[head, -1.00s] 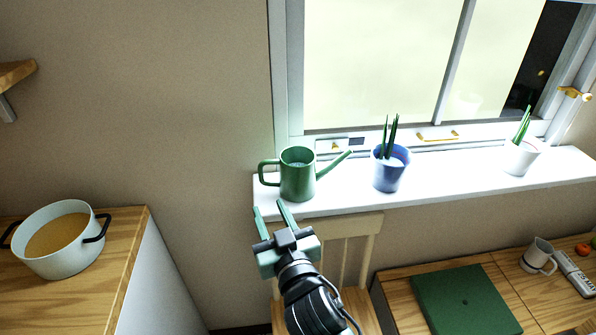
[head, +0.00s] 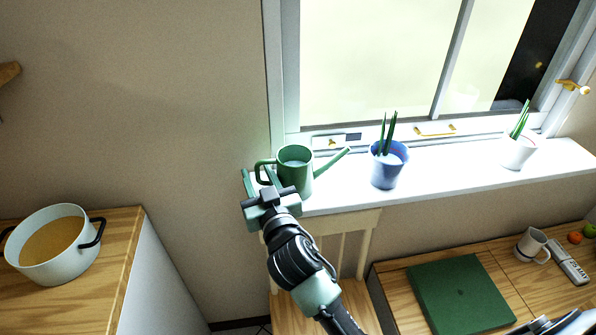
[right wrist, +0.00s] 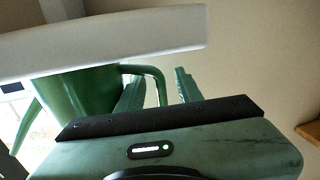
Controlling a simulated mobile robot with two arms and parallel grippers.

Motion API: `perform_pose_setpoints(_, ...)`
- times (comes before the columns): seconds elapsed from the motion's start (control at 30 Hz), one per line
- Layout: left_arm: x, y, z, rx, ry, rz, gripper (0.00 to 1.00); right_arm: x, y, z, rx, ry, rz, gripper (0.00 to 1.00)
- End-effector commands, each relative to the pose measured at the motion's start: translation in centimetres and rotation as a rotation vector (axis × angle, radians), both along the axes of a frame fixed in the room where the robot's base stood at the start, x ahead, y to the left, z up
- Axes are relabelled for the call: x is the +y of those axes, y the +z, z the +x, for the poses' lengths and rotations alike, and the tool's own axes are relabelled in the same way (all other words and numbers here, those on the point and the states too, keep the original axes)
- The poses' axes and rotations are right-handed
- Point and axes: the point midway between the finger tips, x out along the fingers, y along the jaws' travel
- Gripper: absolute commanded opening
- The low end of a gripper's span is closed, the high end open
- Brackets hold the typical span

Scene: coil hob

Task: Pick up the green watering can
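The green watering can (head: 297,168) stands upright on the white window sill, at its left end, with its handle to the left and its spout to the right. My right gripper (head: 256,172) is open at the handle side of the can. In the right wrist view the can's body (right wrist: 85,92) is at left, partly hidden by the gripper. The can's handle shows between the two spread fingers (right wrist: 158,90); I cannot tell whether they touch it. My left gripper is not in view.
A blue pot (head: 388,168) with a plant stands right of the can's spout, and a white pot (head: 516,152) farther right. A chair (head: 345,235) is below the sill. A pot with black handles (head: 58,262) is on the left counter.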

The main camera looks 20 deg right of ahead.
Motion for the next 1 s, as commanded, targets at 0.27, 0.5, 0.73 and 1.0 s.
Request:
perform_pose_setpoints(0.27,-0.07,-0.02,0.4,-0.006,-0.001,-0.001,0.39,0.0,-0.06,-0.04,0.0,0.0,0.0,0.0)
perform_pose_setpoints(0.5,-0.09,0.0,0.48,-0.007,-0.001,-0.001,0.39,0.0,-0.08,-0.06,0.001,0.0,0.0,0.0)
perform_pose_setpoints(0.73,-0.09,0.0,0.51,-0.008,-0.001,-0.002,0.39,0.01,-0.09,-0.06,0.001,0.0,0.0,0.0)
perform_pose_setpoints(1.0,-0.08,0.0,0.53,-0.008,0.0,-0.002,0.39,0.02,-0.1,-0.07,0.001,0.0,0.0,0.0)
